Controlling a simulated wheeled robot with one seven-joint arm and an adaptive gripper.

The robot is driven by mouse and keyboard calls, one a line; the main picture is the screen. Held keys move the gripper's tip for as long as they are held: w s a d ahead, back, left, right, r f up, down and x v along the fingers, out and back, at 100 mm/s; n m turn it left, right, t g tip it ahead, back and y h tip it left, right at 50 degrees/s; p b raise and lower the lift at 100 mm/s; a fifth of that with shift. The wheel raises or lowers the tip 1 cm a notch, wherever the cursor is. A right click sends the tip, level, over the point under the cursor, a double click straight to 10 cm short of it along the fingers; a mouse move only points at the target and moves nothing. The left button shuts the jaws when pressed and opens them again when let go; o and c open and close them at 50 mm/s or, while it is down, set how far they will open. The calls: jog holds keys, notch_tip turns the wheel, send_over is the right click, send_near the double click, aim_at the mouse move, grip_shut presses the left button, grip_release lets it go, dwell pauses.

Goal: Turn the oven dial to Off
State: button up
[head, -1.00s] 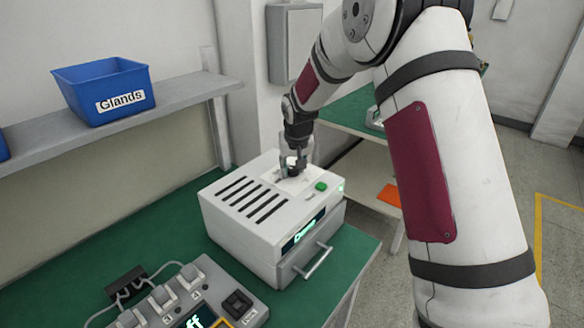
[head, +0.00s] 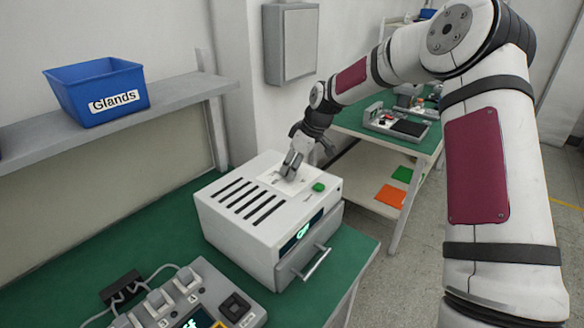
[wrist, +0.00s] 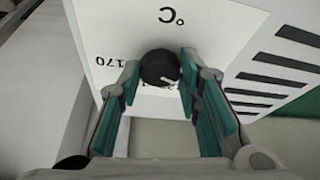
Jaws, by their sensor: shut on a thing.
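The white oven (head: 262,210) stands on the green bench, with vent slots on top and a drawer with a handle at its front. My gripper (head: 290,172) reaches down to the white dial plate on the oven's top. The plate shows "°C" and "170"; other markings below the dial are partly hidden. In the head view my gripper hides the dial.
A green button (head: 318,187) is on the oven's top near the gripper. A grey switch box (head: 190,300) with cables sits at the front left of the bench. A blue "Glands" bin (head: 98,92) is on the shelf. Another bench (head: 385,135) stands behind on the right.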

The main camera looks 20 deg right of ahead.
jog(key=shift+f+n+g+y+b, duration=0.1)
jog(key=shift+n+g+y+b, duration=0.25)
jog(key=shift+n, duration=0.75)
jog(key=o, duration=1.1)
jog(key=shift+o, duration=0.2)
jog(key=shift+d, duration=0.1)
jog(key=v, duration=1.2)
jog(key=shift+w, duration=0.15)
